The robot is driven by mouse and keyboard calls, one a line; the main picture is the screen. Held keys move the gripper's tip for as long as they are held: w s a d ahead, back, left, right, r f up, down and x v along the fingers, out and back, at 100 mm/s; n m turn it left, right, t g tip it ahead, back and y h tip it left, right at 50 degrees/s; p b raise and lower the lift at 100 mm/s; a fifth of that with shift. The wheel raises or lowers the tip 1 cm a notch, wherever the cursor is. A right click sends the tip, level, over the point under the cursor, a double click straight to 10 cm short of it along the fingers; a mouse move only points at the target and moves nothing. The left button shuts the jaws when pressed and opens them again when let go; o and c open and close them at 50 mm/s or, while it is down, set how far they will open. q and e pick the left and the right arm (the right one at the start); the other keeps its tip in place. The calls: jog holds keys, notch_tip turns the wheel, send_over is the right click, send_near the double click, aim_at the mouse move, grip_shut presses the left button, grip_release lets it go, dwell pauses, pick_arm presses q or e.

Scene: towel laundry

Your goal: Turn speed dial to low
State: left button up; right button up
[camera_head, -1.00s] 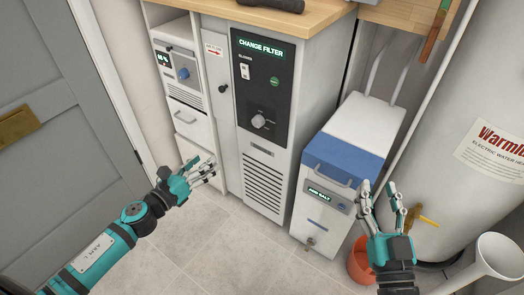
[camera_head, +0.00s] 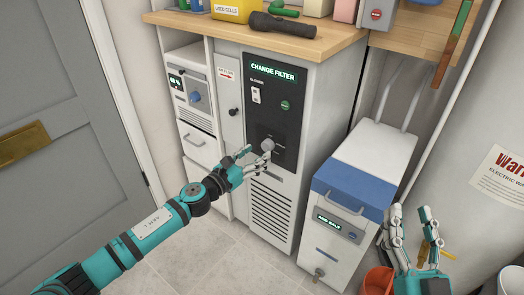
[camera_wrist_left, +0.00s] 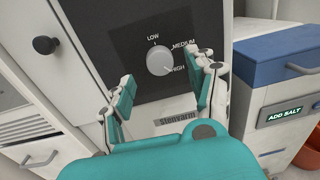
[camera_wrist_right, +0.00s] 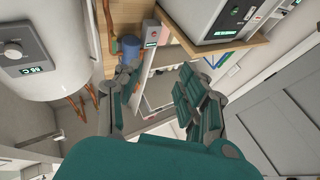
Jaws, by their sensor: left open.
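The speed dial (camera_head: 267,145) is a round light-grey knob on the dark panel of the white cabinet. The left wrist view shows the dial (camera_wrist_left: 160,61) with LOW at its upper left, MEDIUM at its upper right and HIGH at its lower right. Its pointer is too faint to read. My left gripper (camera_head: 256,158) is open just below and in front of the dial. In the left wrist view its fingers (camera_wrist_left: 163,88) stand on either side of the dial, apart from it. My right gripper (camera_head: 412,232) is open and empty in front of the water heater, right of the salt bin.
The panel carries a CHANGE FILTER display (camera_head: 274,70), a blower switch (camera_head: 256,95) and a green button (camera_head: 285,105). A blue-lidded salt bin (camera_head: 350,190) stands to the right. A flashlight (camera_head: 282,25) lies on the wooden top. A grey door (camera_head: 70,130) is at left.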

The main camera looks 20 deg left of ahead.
aim_at(265, 148)
pick_arm(q)
jog(key=shift+x, duration=1.7)
pick_arm(e)
jog(key=shift+s+r+t, duration=0.4)
jog(key=shift+r+t, duration=0.2)
jog(key=shift+r, duration=0.15)
pick_arm(q)
jog(key=c, duration=1.1)
